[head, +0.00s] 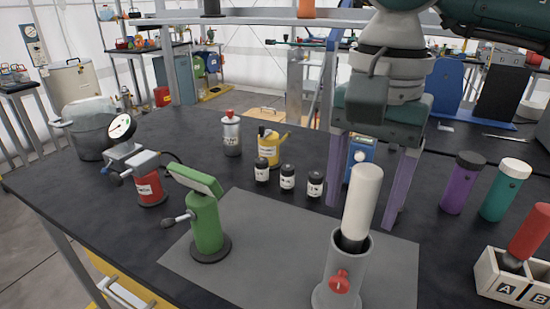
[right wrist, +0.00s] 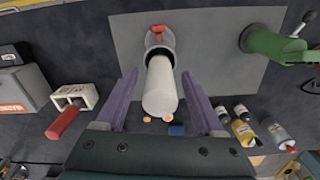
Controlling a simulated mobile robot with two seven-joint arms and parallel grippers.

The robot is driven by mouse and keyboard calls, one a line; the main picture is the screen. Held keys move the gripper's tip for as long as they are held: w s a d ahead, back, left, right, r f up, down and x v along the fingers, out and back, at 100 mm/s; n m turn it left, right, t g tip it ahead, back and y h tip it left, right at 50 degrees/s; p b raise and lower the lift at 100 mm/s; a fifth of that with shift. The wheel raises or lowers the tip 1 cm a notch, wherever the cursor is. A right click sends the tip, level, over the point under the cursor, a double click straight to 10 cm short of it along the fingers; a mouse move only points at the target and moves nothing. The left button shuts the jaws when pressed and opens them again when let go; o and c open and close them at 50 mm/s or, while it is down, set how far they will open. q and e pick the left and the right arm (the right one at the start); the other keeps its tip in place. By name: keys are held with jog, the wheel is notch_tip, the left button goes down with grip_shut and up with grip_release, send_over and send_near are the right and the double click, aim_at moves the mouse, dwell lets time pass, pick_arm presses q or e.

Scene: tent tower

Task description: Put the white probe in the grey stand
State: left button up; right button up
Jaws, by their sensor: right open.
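The white probe (head: 363,198) stands roughly upright with its black lower end inside the mouth of the grey stand (head: 338,285). How deep the end sits is hidden by the stand wall. The stand has a red knob on its front. My right gripper (head: 362,215) is open, with its purple fingers apart behind the probe and to either side of it. In the right wrist view the probe (right wrist: 161,90) lies between the open fingers (right wrist: 158,73) without visible contact, and the stand (right wrist: 158,42) is beyond it. My left gripper is not in view.
A green stand (head: 207,225) is left on the grey mat (head: 270,240). Several small black-capped jars (head: 287,178) stand behind the mat. Purple (head: 462,185) and teal (head: 503,192) containers and an A/B rack (head: 505,288) with a red probe (head: 530,230) are at right.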

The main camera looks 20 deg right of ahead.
jog(key=shift+r+p, duration=0.3)
jog(key=shift+p, duration=0.05)
notch_tip(320, 180, up, 11)
jog(key=shift+f+b, duration=0.1)
jog(key=shift+b, duration=1)
jog(key=shift+r, duration=0.5)
jog(key=shift+f, duration=0.1)
